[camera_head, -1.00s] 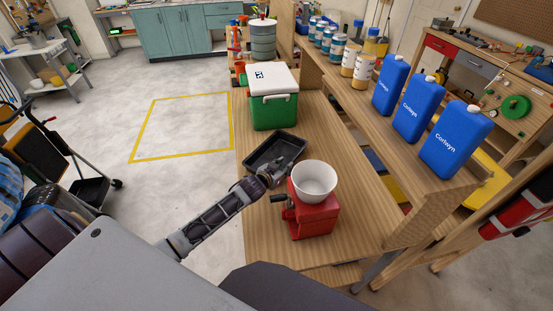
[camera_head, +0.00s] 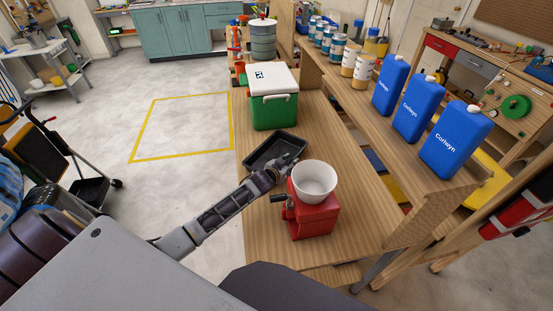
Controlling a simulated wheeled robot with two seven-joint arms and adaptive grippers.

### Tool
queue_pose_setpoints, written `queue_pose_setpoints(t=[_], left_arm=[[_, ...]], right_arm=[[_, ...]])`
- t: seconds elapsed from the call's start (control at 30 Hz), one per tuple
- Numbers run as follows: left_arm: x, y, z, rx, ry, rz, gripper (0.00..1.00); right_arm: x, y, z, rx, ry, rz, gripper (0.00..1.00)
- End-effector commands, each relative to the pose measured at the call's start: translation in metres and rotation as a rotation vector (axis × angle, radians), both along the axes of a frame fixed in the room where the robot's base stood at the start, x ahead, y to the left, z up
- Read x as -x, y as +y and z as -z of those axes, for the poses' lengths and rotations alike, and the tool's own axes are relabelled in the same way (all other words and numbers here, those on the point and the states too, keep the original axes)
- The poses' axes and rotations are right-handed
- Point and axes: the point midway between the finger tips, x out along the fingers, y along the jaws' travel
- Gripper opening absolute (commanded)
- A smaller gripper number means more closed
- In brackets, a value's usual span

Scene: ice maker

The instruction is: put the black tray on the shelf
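The black tray (camera_head: 266,147) lies on the wooden workbench, between the green cooler and the red ice maker. My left gripper (camera_head: 286,160) is at the tray's near right side, over or against its rim. Its fingers are small and dark here, and I cannot tell whether they are open or shut, or whether they touch the tray. The raised wooden shelf (camera_head: 425,190) runs along the right side of the bench and holds blue jugs and several cans. My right gripper is not in view.
The red ice maker (camera_head: 313,221) with a white bowl (camera_head: 314,180) stands close to the right of my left gripper. The green cooler (camera_head: 273,112) stands behind the tray. Blue jugs (camera_head: 455,140) fill the shelf's near part. The bench's near end (camera_head: 350,245) is clear.

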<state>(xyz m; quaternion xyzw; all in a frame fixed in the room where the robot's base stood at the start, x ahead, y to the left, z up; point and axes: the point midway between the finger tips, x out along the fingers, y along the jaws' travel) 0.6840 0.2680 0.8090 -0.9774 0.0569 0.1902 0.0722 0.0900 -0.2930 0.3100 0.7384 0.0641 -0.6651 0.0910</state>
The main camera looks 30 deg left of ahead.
Motion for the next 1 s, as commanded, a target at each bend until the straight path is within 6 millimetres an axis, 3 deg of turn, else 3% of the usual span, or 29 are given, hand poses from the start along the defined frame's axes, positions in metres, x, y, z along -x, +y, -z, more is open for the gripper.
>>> queue_pose_setpoints(t=[0.27, 0.5, 1.0], left_arm=[[0.0002, -0.0001, -0.0001, 0.000, 0.000, 0.000, 0.29], [0.0003, 0.0000, 0.0000, 0.000, 0.000, 0.000, 0.00], [-0.0002, 0.0001, -0.0026, 0.000, -0.002, 0.000, 0.00]], right_arm=[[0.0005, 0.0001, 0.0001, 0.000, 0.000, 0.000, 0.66], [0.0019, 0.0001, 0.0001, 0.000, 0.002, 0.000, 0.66], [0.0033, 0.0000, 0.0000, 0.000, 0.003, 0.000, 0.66]])
